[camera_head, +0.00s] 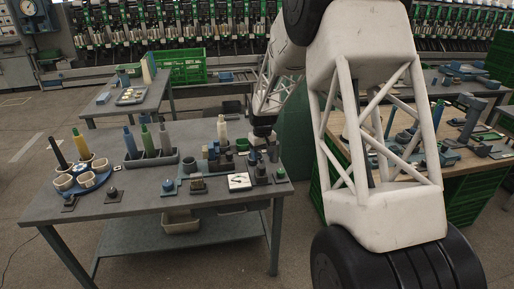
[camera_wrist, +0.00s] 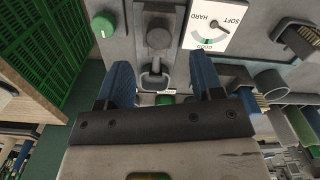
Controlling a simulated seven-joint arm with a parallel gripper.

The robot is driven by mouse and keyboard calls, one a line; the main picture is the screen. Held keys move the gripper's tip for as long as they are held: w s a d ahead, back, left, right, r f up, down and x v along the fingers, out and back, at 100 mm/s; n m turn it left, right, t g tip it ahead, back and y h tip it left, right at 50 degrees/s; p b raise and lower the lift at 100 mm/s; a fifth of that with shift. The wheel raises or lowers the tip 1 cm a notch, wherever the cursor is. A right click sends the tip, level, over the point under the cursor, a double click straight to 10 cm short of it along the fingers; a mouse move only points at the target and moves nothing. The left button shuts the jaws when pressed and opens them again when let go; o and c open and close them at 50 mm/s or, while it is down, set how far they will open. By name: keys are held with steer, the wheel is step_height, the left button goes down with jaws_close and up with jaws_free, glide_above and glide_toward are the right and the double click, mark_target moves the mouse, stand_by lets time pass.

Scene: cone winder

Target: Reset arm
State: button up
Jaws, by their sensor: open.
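My gripper (camera_wrist: 162,66) is open, with its two blue fingers apart and pointing at the bench fixture. Between and beyond the fingers is a grey metal arm-like part with a looped end (camera_wrist: 155,78), below a dark round knob (camera_wrist: 158,38). The fingers stand on either side of it; I cannot tell whether they touch it. Nothing is visibly held. In the head view my gripper (camera_head: 263,136) is over the right end of the grey table, and the part below it is too small to make out.
A white SOFT/HARD gauge (camera_wrist: 213,26) lies right of the fixture, and a green knob (camera_wrist: 103,27) lies left. The grey table (camera_head: 140,206) also holds a cone rack (camera_head: 150,158) and a blue cup tray (camera_head: 66,196). A green crate (camera_head: 187,67) stands behind.

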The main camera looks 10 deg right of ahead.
steer(key=s+r+m+t, duration=0.1)
steer(key=s+r, duration=0.8)
steer(key=s, duration=0.3)
steer(key=s+r+m, duration=0.1)
steer(key=s+r, duration=0.9)
steer(key=s, duration=0.1)
steer(key=s+a+r+m+t, duration=0.1)
steer(key=s+r, duration=0.1)
steer(key=s, duration=2.7)
steer(key=shift+t, duration=0.3)
steer(key=shift+w, duration=0.1)
